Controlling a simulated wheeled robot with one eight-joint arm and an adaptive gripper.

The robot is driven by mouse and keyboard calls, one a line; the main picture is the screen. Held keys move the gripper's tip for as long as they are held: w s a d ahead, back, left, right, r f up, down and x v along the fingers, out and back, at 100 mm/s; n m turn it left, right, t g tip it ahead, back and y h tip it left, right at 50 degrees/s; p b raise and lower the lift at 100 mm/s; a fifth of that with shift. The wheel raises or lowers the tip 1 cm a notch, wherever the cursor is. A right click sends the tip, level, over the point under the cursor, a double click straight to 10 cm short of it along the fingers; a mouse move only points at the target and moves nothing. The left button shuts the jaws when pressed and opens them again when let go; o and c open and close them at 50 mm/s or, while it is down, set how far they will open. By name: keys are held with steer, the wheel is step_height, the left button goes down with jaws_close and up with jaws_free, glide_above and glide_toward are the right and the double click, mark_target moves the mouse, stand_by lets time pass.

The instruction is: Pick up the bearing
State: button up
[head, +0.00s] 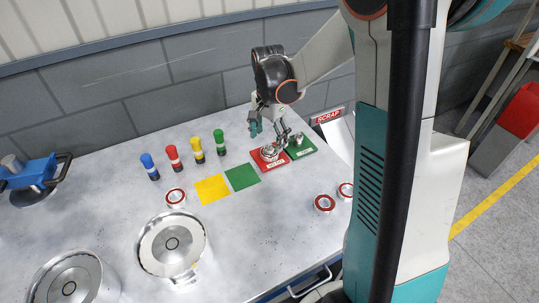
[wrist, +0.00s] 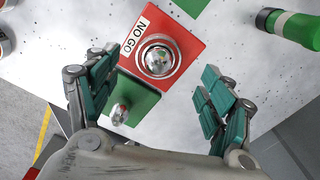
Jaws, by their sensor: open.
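Several ring-shaped bearings with red faces and pale metal rims lie on the table in the head view: one left of the yellow square (head: 175,197), one at the right front (head: 324,203), and another beside it, partly cut off by my arm (head: 345,190). My gripper (head: 269,131) is over the far right of the table, away from these bearings. In the wrist view my gripper (wrist: 158,78) is open and empty. A round shiny metal piece (wrist: 158,58) on the red NO GO pad (wrist: 185,35) shows between and beyond its fingers.
A green pad (wrist: 140,97) beside the red one bears a smaller metal piece (wrist: 119,113). Coloured cylinders, including a green one (head: 219,142), stand behind the yellow (head: 211,189) and green squares. Large round metal housings (head: 172,243) stand at the front. A SCRAP sign (head: 329,115) marks the right edge.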

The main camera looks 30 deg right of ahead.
mark_target(270, 144)
step_height(270, 144, down, 5)
steer(key=shift+d+f+b, duration=0.1)
steer(key=shift+b, duration=1.05)
steer(key=shift+c, duration=0.6)
steer(key=c, duration=1.3)
steer(key=shift+r, duration=0.2)
